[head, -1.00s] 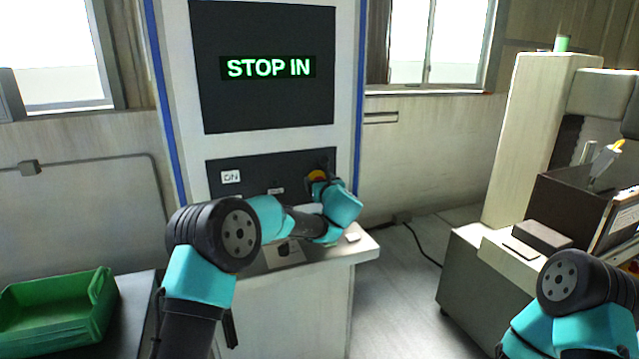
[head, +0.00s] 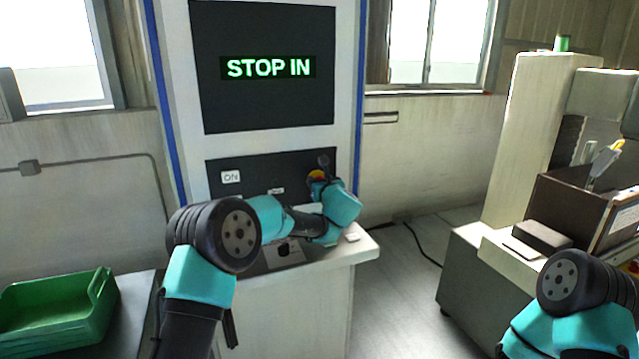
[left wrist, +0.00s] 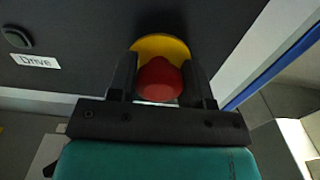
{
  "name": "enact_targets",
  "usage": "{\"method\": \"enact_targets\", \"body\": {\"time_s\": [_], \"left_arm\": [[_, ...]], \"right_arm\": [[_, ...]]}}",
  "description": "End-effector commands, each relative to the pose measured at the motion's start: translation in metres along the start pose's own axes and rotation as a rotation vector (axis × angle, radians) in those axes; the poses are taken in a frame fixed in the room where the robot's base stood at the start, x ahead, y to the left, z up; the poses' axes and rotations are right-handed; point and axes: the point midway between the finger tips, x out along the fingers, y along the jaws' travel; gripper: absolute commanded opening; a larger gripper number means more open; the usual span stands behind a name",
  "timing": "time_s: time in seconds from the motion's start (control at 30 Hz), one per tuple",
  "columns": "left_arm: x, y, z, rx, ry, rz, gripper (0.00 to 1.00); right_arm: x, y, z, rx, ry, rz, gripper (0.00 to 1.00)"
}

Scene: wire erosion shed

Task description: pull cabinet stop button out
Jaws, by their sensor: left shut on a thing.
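The cabinet stop button (left wrist: 160,80) is a red knob on a yellow round base (left wrist: 160,47) in the left wrist view. My left gripper (left wrist: 162,82) has one finger on each side of the red knob and is shut on it. In the head view only a bit of the button's yellow and red (head: 316,175) shows above my left wrist, which hides the gripper. The cabinet's screen (head: 263,68) reads "STOP IN" in green. My right arm shows at the lower right of the head view, but its gripper is out of view.
The dark panel carries an "ON" label (head: 231,177) and a "Drive" label (left wrist: 36,61). A ledge (head: 362,251) juts out below the panel. A green bin (head: 62,318) stands at the lower left. A dark box (head: 568,205) stands on the machine at right.

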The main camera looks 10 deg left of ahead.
Motion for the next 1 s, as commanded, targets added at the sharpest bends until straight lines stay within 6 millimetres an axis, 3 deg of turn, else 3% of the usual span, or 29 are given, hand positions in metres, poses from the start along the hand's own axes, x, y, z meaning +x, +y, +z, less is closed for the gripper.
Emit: {"method": "enact_targets", "body": {"time_s": [0.5, 0.53, 0.77, 1.0], "left_arm": [[-0.013, 0.000, -0.001, 0.001, 0.001, 0.000, 0.03], [-0.013, -0.001, -0.001, 0.001, 0.001, 0.000, 0.47], [-0.014, -0.002, -0.001, 0.002, 0.001, -0.003, 0.69], [-0.013, -0.001, 0.000, 0.001, 0.000, -0.001, 0.70]], "right_arm": [[0.000, 0.000, 0.000, 0.000, 0.000, 0.000, 0.43], [0.000, 0.000, 0.000, 0.000, 0.000, 0.000, 0.43], [0.000, 0.000, 0.000, 0.000, 0.000, 0.000, 0.43], [0.000, 0.000, 0.000, 0.000, 0.000, 0.000, 0.43]]}}
